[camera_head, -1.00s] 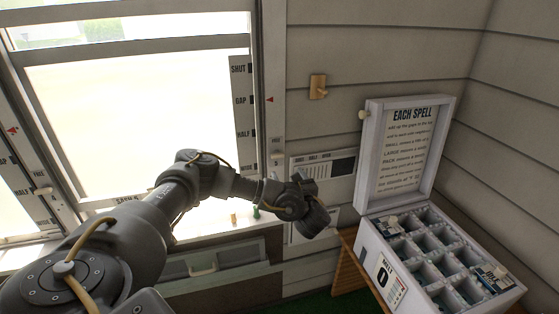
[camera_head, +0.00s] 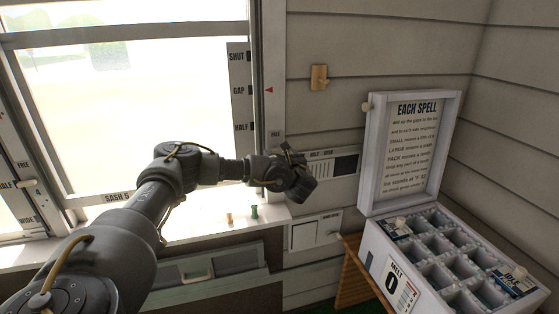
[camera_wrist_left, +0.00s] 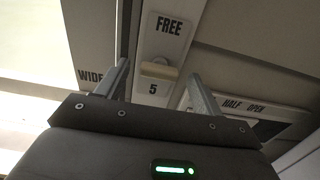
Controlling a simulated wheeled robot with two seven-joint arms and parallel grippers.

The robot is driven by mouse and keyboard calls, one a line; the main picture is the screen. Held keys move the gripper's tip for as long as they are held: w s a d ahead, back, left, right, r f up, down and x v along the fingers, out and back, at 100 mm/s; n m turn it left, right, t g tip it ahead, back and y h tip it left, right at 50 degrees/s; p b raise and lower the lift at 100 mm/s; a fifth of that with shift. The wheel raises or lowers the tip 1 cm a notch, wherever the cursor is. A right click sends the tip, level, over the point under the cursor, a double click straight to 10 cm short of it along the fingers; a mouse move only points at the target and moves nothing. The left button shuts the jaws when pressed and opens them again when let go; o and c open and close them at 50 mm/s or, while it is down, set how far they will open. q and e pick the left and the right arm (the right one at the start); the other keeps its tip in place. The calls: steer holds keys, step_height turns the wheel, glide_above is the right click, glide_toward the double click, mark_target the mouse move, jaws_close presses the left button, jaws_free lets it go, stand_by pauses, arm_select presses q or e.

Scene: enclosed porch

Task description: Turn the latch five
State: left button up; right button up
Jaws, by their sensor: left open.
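Latch five shows in the left wrist view as a pale plate marked FREE above and 5 below, with a short cream knob (camera_wrist_left: 158,70) lying about level across it. My left gripper (camera_wrist_left: 159,69) is open, with one finger on each side of the knob. Contact cannot be told. In the head view the left gripper (camera_head: 292,150) is at the right post of the window, just below the small FREE label (camera_head: 275,134). It hides the knob there. My right gripper is not in view.
A SHUT, GAP, HALF scale (camera_head: 239,95) runs along the window frame. A wall vent panel (camera_head: 345,164) is right of the gripper. An open compartment box (camera_head: 377,243) stands at lower right.

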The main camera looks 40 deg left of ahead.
arm_select(q)
steer(key=shift+w+a, duration=0.1)
steer(key=shift+a, duration=0.05)
steer(key=c, duration=1)
